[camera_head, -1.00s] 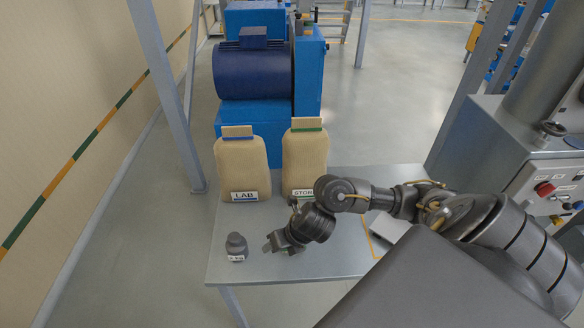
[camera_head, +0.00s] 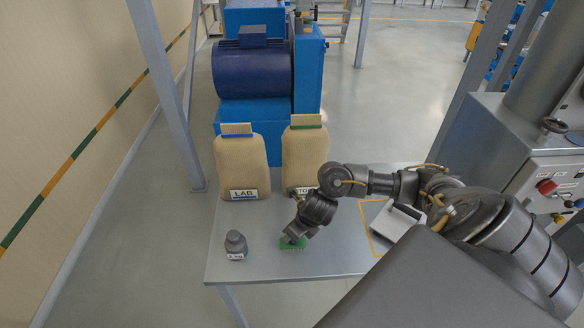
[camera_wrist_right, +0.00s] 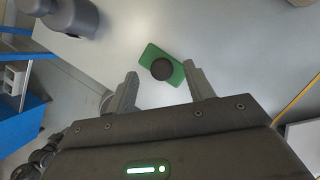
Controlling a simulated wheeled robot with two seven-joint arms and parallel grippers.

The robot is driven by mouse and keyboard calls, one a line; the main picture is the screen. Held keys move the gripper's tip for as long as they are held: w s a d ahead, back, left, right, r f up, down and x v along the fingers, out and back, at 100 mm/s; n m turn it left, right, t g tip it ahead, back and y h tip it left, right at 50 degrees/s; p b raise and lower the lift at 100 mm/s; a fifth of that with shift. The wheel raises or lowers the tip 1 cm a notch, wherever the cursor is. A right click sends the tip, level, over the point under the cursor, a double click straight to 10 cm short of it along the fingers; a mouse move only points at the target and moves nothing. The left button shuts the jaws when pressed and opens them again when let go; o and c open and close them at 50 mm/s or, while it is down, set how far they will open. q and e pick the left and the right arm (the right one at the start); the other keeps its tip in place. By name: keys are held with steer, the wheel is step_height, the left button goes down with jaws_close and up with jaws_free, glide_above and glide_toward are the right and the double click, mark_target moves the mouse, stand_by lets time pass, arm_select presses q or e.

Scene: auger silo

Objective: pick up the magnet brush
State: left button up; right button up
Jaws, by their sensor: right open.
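The magnet brush (camera_head: 293,244) is a green block lying on the grey table (camera_head: 330,262), near its front edge. In the right wrist view the brush (camera_wrist_right: 152,54) shows a round black knob on its top. My right gripper (camera_head: 293,238) is over the brush in the head view and hides part of it. In the right wrist view my right gripper (camera_wrist_right: 158,80) is open, with the green block just ahead of and partly between its two fingers. Whether the fingers touch it I cannot tell. My left gripper is not in view.
A dark grey weight (camera_head: 236,244) with a white label stands left of the brush. Two tan sacks, LAB (camera_head: 241,165) and one partly hidden (camera_head: 304,152), stand behind. A white and grey device (camera_head: 397,222) lies right, by an orange outline. Table between is clear.

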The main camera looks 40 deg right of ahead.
steer(key=x, duration=0.5)
steer(key=shift+d+f, duration=0.1)
steer(key=shift+d, duration=0.05)
steer(key=c, duration=1.1)
